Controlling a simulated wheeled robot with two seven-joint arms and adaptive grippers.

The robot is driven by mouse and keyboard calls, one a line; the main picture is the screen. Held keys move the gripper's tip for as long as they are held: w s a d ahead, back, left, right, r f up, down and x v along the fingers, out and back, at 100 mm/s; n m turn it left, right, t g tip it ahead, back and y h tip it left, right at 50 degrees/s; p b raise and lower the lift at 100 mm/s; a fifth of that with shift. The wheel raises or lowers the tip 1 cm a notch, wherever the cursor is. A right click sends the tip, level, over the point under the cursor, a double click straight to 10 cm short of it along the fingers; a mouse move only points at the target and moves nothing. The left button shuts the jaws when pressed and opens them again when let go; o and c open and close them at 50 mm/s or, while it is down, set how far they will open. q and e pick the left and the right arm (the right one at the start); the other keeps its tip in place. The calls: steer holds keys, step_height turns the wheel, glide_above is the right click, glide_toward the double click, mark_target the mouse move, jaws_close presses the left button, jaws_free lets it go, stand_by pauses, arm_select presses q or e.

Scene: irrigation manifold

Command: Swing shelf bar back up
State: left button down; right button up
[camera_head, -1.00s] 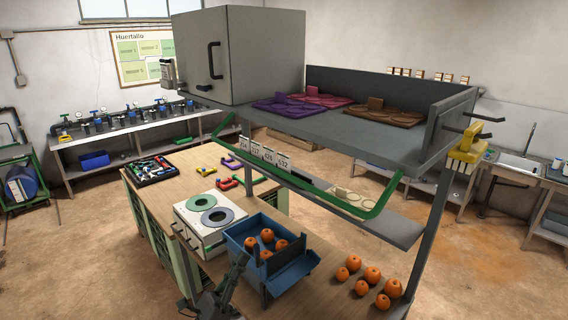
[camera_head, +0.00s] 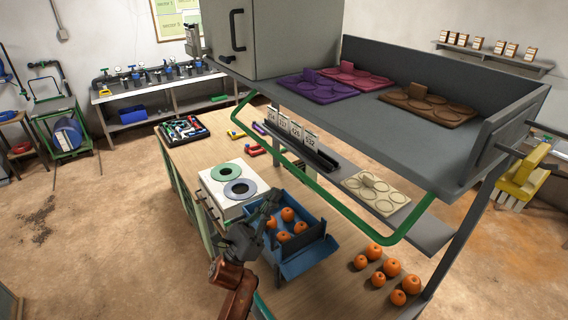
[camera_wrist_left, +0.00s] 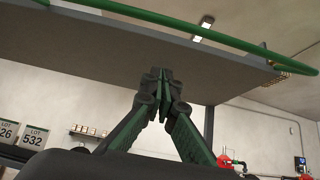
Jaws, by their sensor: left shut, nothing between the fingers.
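The green shelf bar (camera_head: 335,203) hangs in front of and below the edge of the grey upper shelf (camera_head: 370,140), its two ends bent back up to the shelf. My left gripper (camera_head: 272,197) is shut and empty, pointing up in front of the blue bin, below the bar. Its fingertips (camera_wrist_left: 158,74) meet in the wrist view and look apart from the bar. My right gripper is not in view.
A blue bin (camera_head: 300,262) with oranges stands beside my left gripper. A white box with two rings (camera_head: 228,202) is behind it to the left. Several loose oranges (camera_head: 390,267) lie on the bench at right. A lower shelf (camera_head: 425,235) holds lot cards and a cream tray.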

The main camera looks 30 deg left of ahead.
arm_select(q)
steer(key=shift+w+r, duration=0.1)
step_height(320, 180, up, 9)
steer(key=w+d+p, duration=0.1)
steer(key=w+p, duration=0.1)
steer(key=p, duration=0.4)
steer(key=shift+w+y+p, duration=0.2)
steer(key=shift+y+p, duration=0.1)
steer(key=shift+p, duration=0.1)
